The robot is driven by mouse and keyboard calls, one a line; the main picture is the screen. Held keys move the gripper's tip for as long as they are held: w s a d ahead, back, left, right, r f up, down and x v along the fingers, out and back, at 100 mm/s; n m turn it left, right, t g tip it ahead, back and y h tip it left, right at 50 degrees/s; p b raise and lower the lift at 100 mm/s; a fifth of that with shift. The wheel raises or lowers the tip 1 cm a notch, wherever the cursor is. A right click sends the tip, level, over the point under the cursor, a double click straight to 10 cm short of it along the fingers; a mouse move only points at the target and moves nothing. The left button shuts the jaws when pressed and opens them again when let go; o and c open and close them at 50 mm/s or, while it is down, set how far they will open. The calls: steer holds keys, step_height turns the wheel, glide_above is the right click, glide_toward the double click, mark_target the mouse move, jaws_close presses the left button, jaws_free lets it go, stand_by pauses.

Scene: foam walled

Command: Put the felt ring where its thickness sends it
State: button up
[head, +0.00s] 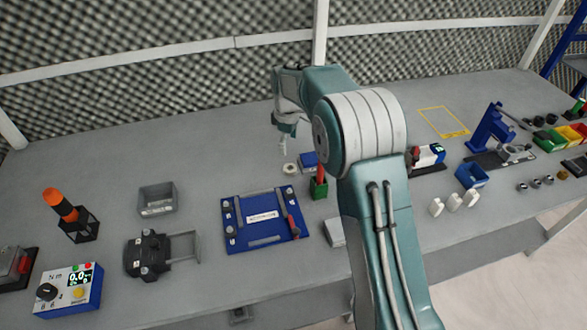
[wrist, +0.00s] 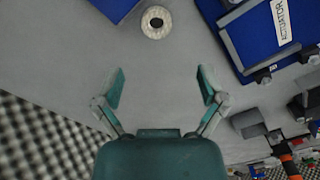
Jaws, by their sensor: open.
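The felt ring (head: 290,169) is a small off-white ring lying flat on the grey bench, in front of my gripper in the head view. In the wrist view the ring (wrist: 147,22) lies near the top edge, its dark hole visible. My gripper (wrist: 161,88) is open and empty, with bare bench between its fingers. In the head view my gripper (head: 284,143) hangs above the bench, just behind the ring and apart from it.
A small blue block (head: 308,160) sits right of the ring. A blue fixture board (head: 265,239) lies in front of it. A grey bin (head: 157,206) stands left, a blue bin (head: 471,176) right. Coloured bins (head: 571,134) stand far right. The foam wall (head: 150,90) rises behind.

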glide_above(288, 166)
steer(key=s, duration=0.1)
step_height(288, 166, down, 5)
steer(key=shift+s+d+f, duration=0.1)
steer(key=f, duration=0.5)
steer(key=shift+w, duration=0.3)
steer(key=c, duration=1)
steer(key=shift+r, duration=0.2)
